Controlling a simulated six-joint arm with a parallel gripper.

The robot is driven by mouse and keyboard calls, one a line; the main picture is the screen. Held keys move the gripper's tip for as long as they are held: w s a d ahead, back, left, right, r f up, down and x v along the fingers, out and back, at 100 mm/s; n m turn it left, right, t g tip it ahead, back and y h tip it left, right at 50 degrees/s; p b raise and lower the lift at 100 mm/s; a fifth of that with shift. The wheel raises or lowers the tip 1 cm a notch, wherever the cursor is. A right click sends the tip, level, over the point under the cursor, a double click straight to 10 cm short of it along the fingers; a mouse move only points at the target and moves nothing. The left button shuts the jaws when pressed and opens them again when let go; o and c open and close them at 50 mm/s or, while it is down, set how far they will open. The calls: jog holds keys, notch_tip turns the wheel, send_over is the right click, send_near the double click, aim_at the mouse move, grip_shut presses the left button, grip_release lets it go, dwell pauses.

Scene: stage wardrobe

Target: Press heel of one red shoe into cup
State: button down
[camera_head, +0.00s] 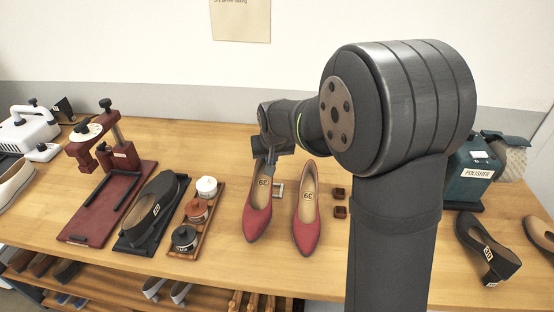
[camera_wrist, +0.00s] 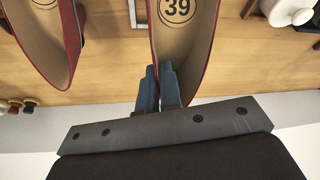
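Two red pointed shoes with beige insoles stand side by side on the table, toes towards the front. My gripper (camera_head: 271,158) is at the heel end of the left red shoe (camera_head: 253,222). In the wrist view this shoe (camera_wrist: 212,35) is marked 39. The fingers (camera_wrist: 160,88) are close together, with the rim of its heel end seemingly between them. The right red shoe (camera_head: 306,236) stands apart; it also shows in the wrist view (camera_wrist: 68,70). Two small brown cups (camera_head: 340,202) sit right of it. The shoe heels are hidden.
A grey bracket (camera_head: 279,190) lies between the red shoes. To the left are a rack of pots (camera_head: 186,238), a black shoe (camera_head: 153,208) and a dark red press (camera_head: 118,157). A polisher (camera_head: 472,172) and black heeled shoe (camera_head: 487,248) stand right. My arm hides part of the table.

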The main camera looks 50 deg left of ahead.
jog(key=s+a, duration=0.6)
dwell(0.8)
jog(key=shift+s+a, duration=0.1)
jog(key=shift+f, duration=1.65)
dwell(0.5)
jog(key=c, duration=1.5)
grip_release()
jog(key=shift+c, duration=0.2)
jog(key=v, duration=1.7)
jog(key=shift+d, duration=0.25)
jog(key=shift+s+r, duration=0.1)
